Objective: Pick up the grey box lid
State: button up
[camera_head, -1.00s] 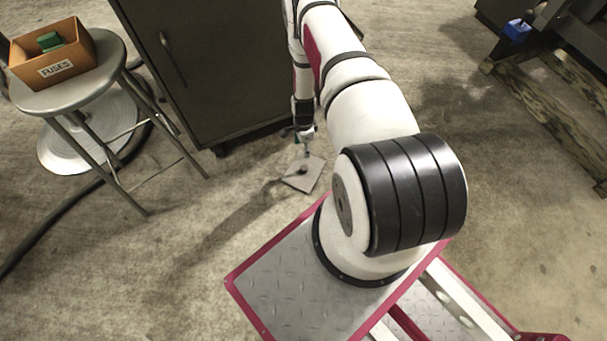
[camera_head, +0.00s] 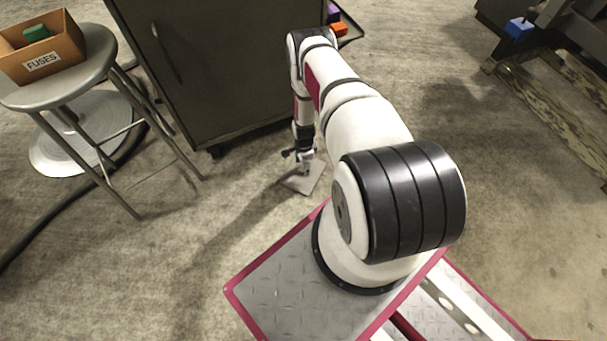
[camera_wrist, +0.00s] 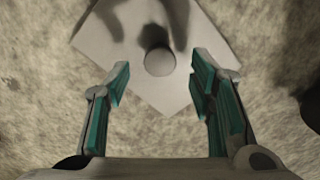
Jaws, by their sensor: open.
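The grey box lid (camera_head: 298,184) lies flat on the concrete floor in front of the dark cabinet. In the wrist view the lid (camera_wrist: 105,38) is a pale grey square turned cornerwise, with a round knob (camera_wrist: 159,62) at its middle. My gripper (camera_head: 305,172) is right above the lid in the head view and hides part of it. In the wrist view my open gripper (camera_wrist: 160,80) has its two teal-padded fingers on either side of the knob, with clear gaps. I cannot tell how far the fingertips are above the lid.
A dark metal cabinet (camera_head: 200,75) stands just behind the lid. A round stool (camera_head: 85,80) at the left holds a box marked FUSES (camera_head: 50,60) with a green thing in it. A dark cable (camera_head: 50,225) runs along the floor at the left. Open floor lies to the right.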

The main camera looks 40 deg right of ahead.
aim_at(303, 169)
notch_tip(303, 169, down, 4)
jog(key=shift+a+r+b, duration=0.1)
jog(key=shift+b, duration=0.75)
jog(key=shift+c, duration=0.3)
grip_shut()
jog(key=shift+r, duration=0.1)
jog(key=shift+r+p, duration=0.4)
jog(key=shift+r, duration=0.1)
jog(key=r+p, duration=0.1)
jog(key=r, duration=0.1)
jog(key=shift+s+r+p, duration=0.2)
jog(key=shift+r+p, duration=0.2)
jog(key=s+d+p, duration=0.1)
jog(key=s, duration=0.4)
jog(key=s+d+p, duration=0.1)
jog(key=s+p, duration=0.1)
jog(key=s, duration=0.3)
jog(key=s+d+r+p, duration=0.1)
jog(key=s+d, duration=0.1)
jog(key=s, duration=0.3)
